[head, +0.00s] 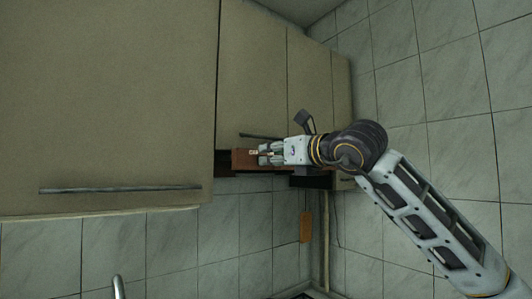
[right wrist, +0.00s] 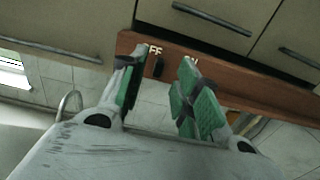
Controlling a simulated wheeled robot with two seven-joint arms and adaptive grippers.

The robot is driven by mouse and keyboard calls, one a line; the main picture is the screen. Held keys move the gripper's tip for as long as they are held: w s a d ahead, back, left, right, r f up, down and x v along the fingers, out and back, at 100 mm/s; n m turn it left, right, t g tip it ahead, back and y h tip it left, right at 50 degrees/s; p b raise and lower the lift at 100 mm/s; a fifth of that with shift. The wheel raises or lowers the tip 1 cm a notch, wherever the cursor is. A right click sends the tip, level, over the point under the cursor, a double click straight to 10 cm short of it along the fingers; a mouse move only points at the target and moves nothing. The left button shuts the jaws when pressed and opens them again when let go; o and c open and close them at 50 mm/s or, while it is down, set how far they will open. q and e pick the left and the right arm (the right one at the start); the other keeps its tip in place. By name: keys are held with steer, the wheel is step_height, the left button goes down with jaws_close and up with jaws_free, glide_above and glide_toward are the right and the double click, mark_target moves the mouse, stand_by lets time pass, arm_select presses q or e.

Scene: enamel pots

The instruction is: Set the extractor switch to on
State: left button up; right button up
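The extractor is a reddish-brown wooden panel (head: 242,159) under the wall cabinets, and it also shows in the right wrist view (right wrist: 265,92). In the right wrist view a small dark switch (right wrist: 158,67) sits on it, just below and right of pale letters reading "FF". A second pale label is mostly hidden by the right-hand finger. My right gripper (head: 263,153) is at the panel. In the right wrist view its green-padded fingers (right wrist: 161,64) are apart, one on each side of the switch, with nothing held. I cannot tell whether they touch the panel. My left gripper is not in view.
Beige cabinets (head: 110,100) with dark bar handles (head: 120,189) hang above and beside the panel. An orange item (head: 305,227) hangs on the tiled wall below. A tap (head: 118,287) shows at the bottom left. The space below the cabinets looks open.

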steer(key=p+x, duration=0.1)
steer(key=x, duration=0.2)
steer(key=shift+w+a, duration=0.15)
steer(key=shift+w, duration=0.1)
steer(key=shift+c, duration=0.5)
jaws_close()
